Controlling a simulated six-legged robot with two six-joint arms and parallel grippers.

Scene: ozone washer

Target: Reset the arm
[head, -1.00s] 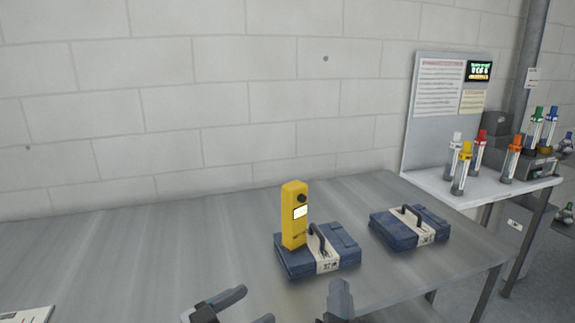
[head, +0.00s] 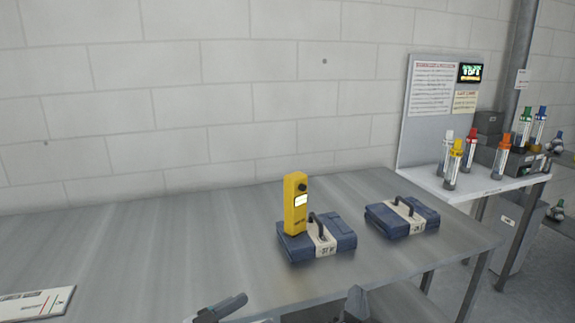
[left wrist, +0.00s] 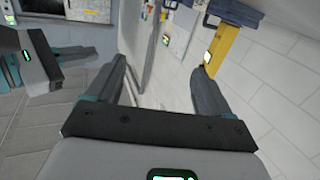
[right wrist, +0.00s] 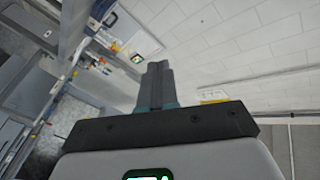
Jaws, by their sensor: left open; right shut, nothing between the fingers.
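My left gripper (head: 222,308) shows only in part at the bottom edge of the head view. In the left wrist view its two fingers (left wrist: 155,88) are spread with nothing between them. My right gripper (head: 357,303) is at the bottom edge, to the right of the left one. In the right wrist view its fingers (right wrist: 156,85) are together and hold nothing. Both grippers are in front of the cases and touch neither of them. Most of both arms is out of the head view.
A yellow handheld device (head: 295,204) stands upright at a blue case (head: 293,247) on the grey table (head: 150,260). A second blue case (head: 385,219) lies to the right. A white card (head: 35,303) lies front left. Several capped tubes stand on the side table (head: 470,187).

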